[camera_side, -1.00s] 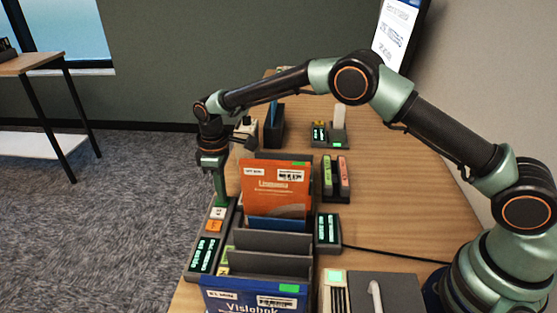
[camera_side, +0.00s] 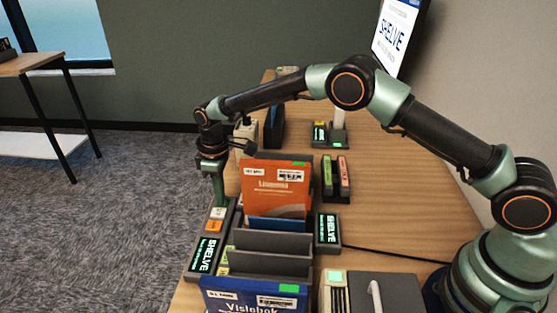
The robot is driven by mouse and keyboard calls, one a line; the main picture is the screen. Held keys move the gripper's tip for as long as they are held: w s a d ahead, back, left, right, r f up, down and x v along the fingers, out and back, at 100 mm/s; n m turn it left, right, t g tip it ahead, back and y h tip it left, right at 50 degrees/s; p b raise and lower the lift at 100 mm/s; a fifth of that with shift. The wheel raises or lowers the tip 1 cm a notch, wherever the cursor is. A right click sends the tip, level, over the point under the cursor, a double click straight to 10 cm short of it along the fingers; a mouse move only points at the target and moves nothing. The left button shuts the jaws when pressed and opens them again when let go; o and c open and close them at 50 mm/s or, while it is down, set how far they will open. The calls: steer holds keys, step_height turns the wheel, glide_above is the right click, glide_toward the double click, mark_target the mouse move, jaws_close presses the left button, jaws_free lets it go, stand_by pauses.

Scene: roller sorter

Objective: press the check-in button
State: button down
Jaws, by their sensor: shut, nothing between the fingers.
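My gripper (camera_side: 219,198) points straight down at the far end of the narrow dark console (camera_side: 229,236) on the left edge of the table. Its green fingers are closed with nothing between them. The console carries a pale button (camera_side: 218,212) and an orange button (camera_side: 214,226) in front of the fingertips, and a display (camera_side: 206,254) reading SHELVE. The fingers cover the console's far end, so any button there is hidden. I cannot read the button labels or tell whether the fingertips touch.
A dark slotted rack (camera_side: 270,241) right of the console holds an orange book (camera_side: 276,188) and a blue book (camera_side: 245,302). A second display (camera_side: 328,230) and the wall screen (camera_side: 397,33) also read SHELVE. Bare wood (camera_side: 390,215) lies to the right.

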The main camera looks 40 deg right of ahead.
step_height(320, 180, up, 14)
stand_by(0.5)
stand_by(0.5)
steer(key=s+d+r+m+t, duration=0.3)
steer(key=s+d+r+m, duration=0.1)
steer(key=s+d+r, duration=0.65)
steer(key=s+d+f+m+t, duration=0.1)
steer(key=s+d+m, duration=0.1)
steer(key=s+d, duration=0.2)
steer(key=s+d+f+m+t, duration=0.1)
steer(key=s+d+m, duration=0.2)
steer(key=s, duration=0.7)
steer(key=shift+d, duration=0.8)
